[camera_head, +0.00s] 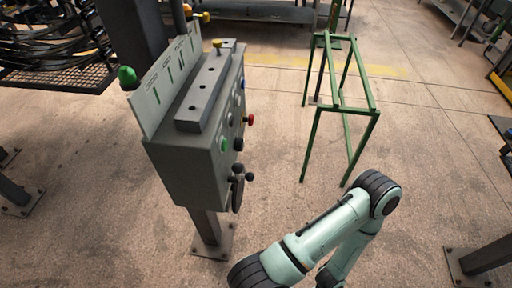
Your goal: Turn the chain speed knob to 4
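A grey-green control box (178,170) stands on a post at the left of the middle. Its front panel faces right and shows at a steep slant. On that panel are a green button (223,144), a red knob (250,119) and several dark knobs, one of them a black knob (238,144) beside the green button. Lower down are dark ball-ended handles (239,169). I cannot tell which is the chain speed knob, and no scale or number is readable. One of my arms enters at the bottom right, apart from the box. Neither gripper is in view.
A green metal frame (343,107) stands on the floor right of the box. A rack with dark coils (55,45) is at the top left. A steel foot (490,258) is at the lower right. The concrete floor (275,160) between box and frame is clear.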

